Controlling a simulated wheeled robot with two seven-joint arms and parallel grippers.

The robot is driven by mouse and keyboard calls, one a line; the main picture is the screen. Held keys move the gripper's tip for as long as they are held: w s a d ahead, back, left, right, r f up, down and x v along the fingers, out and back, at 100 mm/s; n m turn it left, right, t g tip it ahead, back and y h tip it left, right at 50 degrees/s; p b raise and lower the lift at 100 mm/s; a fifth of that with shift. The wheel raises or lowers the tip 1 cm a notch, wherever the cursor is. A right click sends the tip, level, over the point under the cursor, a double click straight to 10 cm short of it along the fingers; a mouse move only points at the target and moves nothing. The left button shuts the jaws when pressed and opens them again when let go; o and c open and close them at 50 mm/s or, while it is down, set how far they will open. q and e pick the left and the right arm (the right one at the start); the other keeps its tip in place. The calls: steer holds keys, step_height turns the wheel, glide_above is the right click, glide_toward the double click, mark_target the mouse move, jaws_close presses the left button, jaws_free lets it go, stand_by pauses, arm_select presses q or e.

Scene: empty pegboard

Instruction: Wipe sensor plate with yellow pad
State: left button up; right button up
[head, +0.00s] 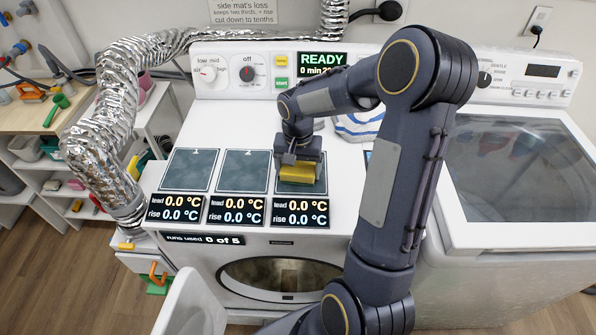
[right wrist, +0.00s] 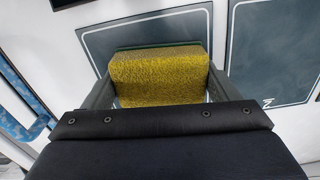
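The yellow pad (head: 297,173) is in my right gripper (head: 300,160), over the rightmost of the three dark sensor plates (head: 289,187) that show on the white machine top. In the right wrist view the yellow pad (right wrist: 160,75) fills the space between both fingers, with a thin green edge at its far side. I cannot tell whether the pad touches the plate. The other two plates, the left one (head: 189,169) and the middle one (head: 243,170), are uncovered. The displays below all read 0.0 °C. My left gripper is not in view.
A blue-and-white striped cloth (head: 357,126) lies behind, partly hidden by my right arm. A silver foil duct (head: 97,130) runs along the left. A washer with a glass lid (head: 520,165) stands right. A "READY" panel (head: 321,63) is at the back.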

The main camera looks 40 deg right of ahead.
mark_target(298, 167)
steer(key=shift+r, duration=0.15)
steer(key=shift+c, duration=0.2)
steer(key=shift+r, duration=0.25)
step_height(298, 167, up, 2)
steer(key=shift+r, duration=0.15)
steer(key=s+a+r+b, duration=0.3)
steer(key=s+r, duration=0.7)
steer(key=s, duration=0.3)
steer(key=shift+s, duration=0.35)
steer(key=o, duration=0.3)
steer(key=shift+d, duration=0.1)
steer(key=c, duration=0.3)
